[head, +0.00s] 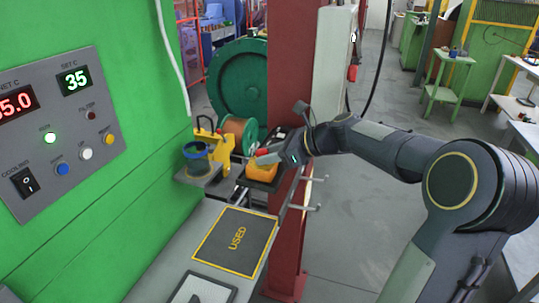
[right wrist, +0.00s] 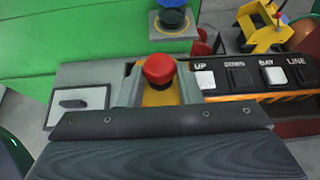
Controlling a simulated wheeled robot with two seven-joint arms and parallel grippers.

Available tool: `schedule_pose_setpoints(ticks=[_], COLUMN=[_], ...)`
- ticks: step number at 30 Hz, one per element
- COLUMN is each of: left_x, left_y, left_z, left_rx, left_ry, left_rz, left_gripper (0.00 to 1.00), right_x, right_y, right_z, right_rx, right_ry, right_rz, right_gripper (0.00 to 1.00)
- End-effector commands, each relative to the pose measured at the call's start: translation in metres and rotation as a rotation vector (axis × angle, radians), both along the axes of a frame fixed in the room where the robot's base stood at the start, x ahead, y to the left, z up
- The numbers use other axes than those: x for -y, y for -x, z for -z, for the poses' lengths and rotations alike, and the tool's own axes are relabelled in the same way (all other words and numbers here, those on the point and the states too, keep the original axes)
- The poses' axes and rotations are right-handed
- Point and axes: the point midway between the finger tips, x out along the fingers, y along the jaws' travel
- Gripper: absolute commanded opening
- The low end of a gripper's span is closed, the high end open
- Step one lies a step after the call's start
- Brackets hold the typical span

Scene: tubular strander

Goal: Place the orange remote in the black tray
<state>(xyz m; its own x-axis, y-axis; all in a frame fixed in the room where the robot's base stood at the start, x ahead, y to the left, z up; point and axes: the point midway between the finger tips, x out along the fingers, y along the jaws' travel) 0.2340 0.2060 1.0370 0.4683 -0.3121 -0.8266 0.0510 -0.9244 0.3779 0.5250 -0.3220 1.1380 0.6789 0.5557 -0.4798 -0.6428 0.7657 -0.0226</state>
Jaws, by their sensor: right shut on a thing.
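The orange remote (head: 262,172) is at the right gripper, over the machine's ledge in the head view. In the right wrist view a red mushroom button (right wrist: 158,70) stands on a yellow-orange part (right wrist: 160,97) between the fingers. My left gripper is not in view.
A black switch panel (right wrist: 240,78) marked UP, DOWN, BAY and LINE lies beside the red button. A dark red post (head: 287,225) rises just right of the ledge. A green wall (head: 80,200) bounds the left.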

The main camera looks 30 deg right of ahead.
Motion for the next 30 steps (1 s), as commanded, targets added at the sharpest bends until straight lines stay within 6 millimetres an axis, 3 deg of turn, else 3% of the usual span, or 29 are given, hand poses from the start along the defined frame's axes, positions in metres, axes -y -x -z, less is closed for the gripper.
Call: schedule_pose_setpoints(ticks=[8,9,13,23,30], left_x=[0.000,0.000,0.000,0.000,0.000], left_y=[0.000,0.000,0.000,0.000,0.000], left_z=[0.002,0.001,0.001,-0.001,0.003], left_rx=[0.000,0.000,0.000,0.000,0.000], left_ry=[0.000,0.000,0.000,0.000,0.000], left_rz=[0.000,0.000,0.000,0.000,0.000], left_gripper=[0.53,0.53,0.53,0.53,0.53], right_x=[0.000,0.000,0.000,0.001,0.025], right_y=[0.000,0.000,0.000,0.001,0.028], right_z=[0.001,0.002,0.002,-0.002,-0.021], right_rx=[0.004,0.000,0.000,0.000,0.002], right_ry=[0.001,0.000,0.000,0.000,0.003], right_rz=[-0.001,0.000,0.000,0.001,0.005], right_gripper=[0.00,0.36,0.53,0.53,0.53])
